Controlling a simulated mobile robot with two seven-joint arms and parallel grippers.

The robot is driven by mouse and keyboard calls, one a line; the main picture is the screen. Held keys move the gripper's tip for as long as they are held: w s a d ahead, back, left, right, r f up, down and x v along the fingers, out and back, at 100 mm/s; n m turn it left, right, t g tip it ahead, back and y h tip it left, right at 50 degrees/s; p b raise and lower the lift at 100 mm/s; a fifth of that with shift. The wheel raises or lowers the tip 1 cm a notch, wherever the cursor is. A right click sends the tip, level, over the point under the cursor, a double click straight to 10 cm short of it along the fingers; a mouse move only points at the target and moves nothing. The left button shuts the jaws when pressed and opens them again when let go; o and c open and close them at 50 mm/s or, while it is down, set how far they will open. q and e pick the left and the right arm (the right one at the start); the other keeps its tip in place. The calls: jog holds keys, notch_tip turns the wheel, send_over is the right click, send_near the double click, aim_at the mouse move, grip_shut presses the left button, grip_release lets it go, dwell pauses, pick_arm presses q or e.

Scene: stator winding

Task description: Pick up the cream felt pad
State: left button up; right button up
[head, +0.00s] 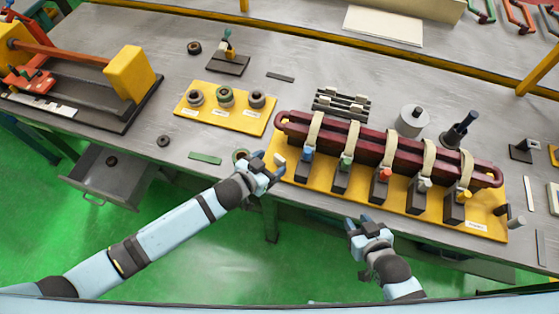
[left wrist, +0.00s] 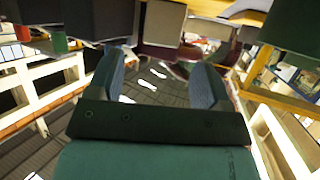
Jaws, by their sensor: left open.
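A small cream piece (head: 279,159), which looks like the felt pad, is at the left end of the yellow base board (head: 408,200), near the table's front edge. My left gripper (head: 266,164) is open right beside it, and I cannot tell whether they touch. In the left wrist view the open fingers (left wrist: 158,85) have nothing between them, and a cream block (left wrist: 165,20) shows beyond them at the top. My right gripper (head: 360,222) is in front of the table edge, apart from the board, with its fingers seemingly spread and empty.
The board carries a dark red coil (head: 400,152) with cream straps on several dark posts. A yellow tray (head: 222,118) with ring-shaped parts stands to the left. A pale sheet (head: 384,25) lies at the back.

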aim_at(280, 158)
pick_arm(q)
jog(key=b+x, duration=0.1)
jog(key=x, duration=0.1)
jog(key=b+x, duration=0.1)
jog(key=x, duration=0.1)
jog(key=shift+a+f, duration=0.1)
jog(key=shift+f, duration=0.2)
jog(key=shift+r, duration=0.1)
jog(key=shift+c, duration=0.7)
jog(key=c, duration=0.9)
